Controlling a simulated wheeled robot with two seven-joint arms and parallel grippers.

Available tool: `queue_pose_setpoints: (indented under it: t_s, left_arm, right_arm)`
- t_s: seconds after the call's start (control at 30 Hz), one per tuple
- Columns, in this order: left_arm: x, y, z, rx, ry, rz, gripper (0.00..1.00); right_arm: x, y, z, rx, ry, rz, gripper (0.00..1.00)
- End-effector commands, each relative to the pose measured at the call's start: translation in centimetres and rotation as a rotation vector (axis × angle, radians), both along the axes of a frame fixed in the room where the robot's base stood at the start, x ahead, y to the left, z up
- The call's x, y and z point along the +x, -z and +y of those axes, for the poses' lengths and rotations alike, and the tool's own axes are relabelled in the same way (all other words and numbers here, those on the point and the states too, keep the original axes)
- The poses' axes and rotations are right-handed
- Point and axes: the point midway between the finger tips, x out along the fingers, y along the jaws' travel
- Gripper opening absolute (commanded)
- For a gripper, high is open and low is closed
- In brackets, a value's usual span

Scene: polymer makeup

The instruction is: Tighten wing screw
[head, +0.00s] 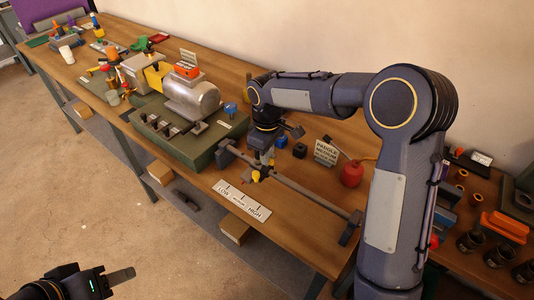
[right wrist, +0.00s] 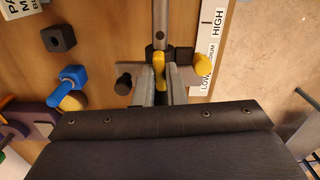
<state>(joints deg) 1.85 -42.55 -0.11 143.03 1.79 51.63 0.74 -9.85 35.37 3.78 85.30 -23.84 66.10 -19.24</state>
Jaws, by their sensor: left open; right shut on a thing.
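In the right wrist view, a yellow wing screw (right wrist: 158,68) sits on a dark slider block on a grey rail (right wrist: 160,18). My right gripper (right wrist: 161,84) is shut on the wing screw, with one grey finger on each side. A round yellow knob (right wrist: 203,65) sticks out from the slider beside it. In the head view, my right gripper (head: 264,160) reaches down at the rail (head: 305,190), near its left end; the wing screw is hard to make out there. My left gripper (head: 118,277) is open and empty at the bottom left, over the floor, away from the bench.
A white LOW–MEDIUM–HIGH scale (head: 241,200) lies along the rail's front. A black cube (head: 299,150), a paddle sign (head: 326,152) and a red can (head: 352,173) stand behind it. A motor on a green base (head: 195,150) stands to the left.

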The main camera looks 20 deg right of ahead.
Motion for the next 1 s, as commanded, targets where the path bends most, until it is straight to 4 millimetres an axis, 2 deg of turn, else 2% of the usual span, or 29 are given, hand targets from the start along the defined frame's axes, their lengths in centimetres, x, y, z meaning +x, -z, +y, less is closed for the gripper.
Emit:
queue_pose_setpoints:
  t_s: [0.13,0.37,0.4,0.57,0.87,1.0]
  left_arm:
    - [0.0,0.2,0.0,0.0,0.0,0.0,0.46]
    - [0.0,0.1,0.0,0.0,0.0,0.0,0.46]
    - [0.0,0.1,0.0,0.0,0.0,0.0,0.46]
    - [0.0,0.1,0.0,0.0,0.0,0.0,0.46]
    - [0.0,0.2,0.0,0.0,0.0,0.0,0.46]
    - [0.0,0.4,0.0,0.0,0.0,0.0,0.46]
  right_arm:
    - [0.0,0.0,0.0,-0.001,0.09,-0.002,0.0]
    - [0.0,-0.1,0.0,0.0,0.095,-0.001,0.0]
    - [0.0,-0.1,0.0,0.001,0.095,-0.002,0.13]
    - [0.0,-0.1,0.0,0.0,0.094,-0.001,0.33]
    - [0.1,-0.3,0.0,0.001,0.094,-0.002,0.33]
    - [0.1,-1.8,0.0,0.001,0.094,-0.004,0.33]
